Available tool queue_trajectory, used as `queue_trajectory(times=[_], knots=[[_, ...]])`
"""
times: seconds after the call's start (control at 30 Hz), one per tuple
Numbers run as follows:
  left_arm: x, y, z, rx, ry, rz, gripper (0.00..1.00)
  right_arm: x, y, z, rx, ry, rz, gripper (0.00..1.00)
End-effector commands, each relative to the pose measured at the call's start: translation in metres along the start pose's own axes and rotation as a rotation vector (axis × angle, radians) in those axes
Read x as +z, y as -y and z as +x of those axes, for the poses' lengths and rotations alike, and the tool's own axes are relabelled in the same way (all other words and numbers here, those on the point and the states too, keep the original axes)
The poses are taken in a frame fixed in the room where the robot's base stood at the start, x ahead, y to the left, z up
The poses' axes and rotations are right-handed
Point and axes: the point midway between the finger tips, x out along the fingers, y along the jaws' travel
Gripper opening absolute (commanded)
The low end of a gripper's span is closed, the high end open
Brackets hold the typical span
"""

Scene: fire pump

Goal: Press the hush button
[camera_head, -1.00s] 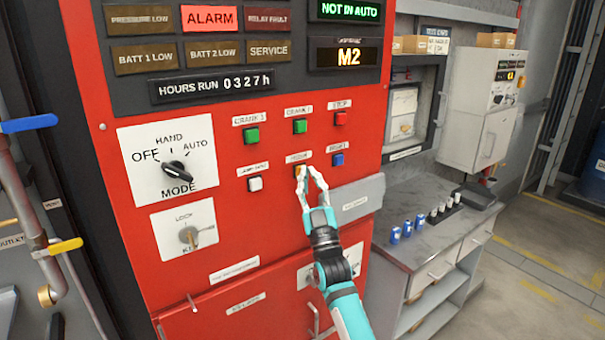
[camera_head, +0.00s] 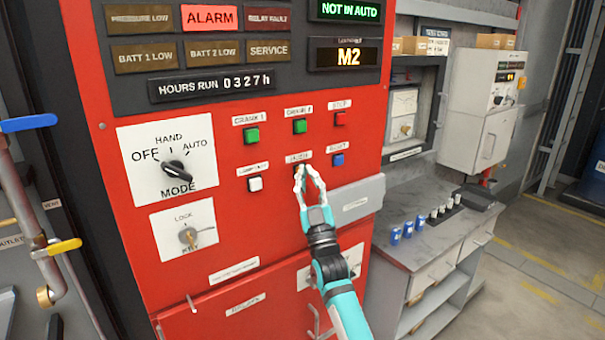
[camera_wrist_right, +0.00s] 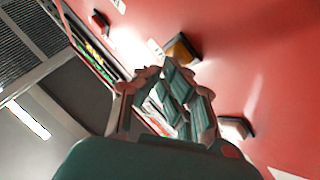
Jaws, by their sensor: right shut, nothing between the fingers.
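The hush button is an amber button (camera_wrist_right: 182,50) on the red panel, seen close to my fingertips in the right wrist view. In the head view its spot under the small white label (camera_head: 298,157) is mostly covered by my right gripper (camera_head: 307,172). The gripper is shut and empty, with its fingertips at the panel, at or just in front of the button. It also shows in the wrist view (camera_wrist_right: 165,72). I cannot tell whether the fingertips touch the button. My left gripper is not in view.
Close by are a white button (camera_head: 255,184), a blue button (camera_head: 338,159), a red button (camera_head: 340,119) and green buttons (camera_head: 251,136). The mode knob (camera_head: 176,172) and key switch (camera_head: 189,236) are to the left. A grey counter (camera_head: 395,258) stands right of the panel.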

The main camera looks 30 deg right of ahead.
Motion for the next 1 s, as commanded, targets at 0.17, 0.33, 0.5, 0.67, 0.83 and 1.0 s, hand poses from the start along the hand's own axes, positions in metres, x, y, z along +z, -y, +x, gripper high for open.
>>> queue_trajectory(times=[0.17,0.33,0.5,0.67,0.83,1.0], knots=[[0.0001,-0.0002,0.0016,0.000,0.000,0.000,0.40,0.0010,0.0013,0.0017,0.000,-0.001,0.000,0.00],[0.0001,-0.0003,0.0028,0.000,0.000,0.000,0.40,0.0019,0.0024,0.0031,0.000,-0.001,0.000,0.00],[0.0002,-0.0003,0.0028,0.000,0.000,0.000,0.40,0.0022,0.0027,0.0038,0.000,0.000,0.000,0.00],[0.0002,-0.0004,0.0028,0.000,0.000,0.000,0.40,0.0022,0.0027,0.0038,0.000,0.000,0.000,0.00],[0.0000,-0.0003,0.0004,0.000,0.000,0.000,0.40,0.0005,0.0008,0.0017,0.000,0.001,0.000,0.00],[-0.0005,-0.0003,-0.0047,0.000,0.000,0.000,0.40,-0.0044,-0.0039,-0.0047,-0.001,0.001,-0.001,0.00]])
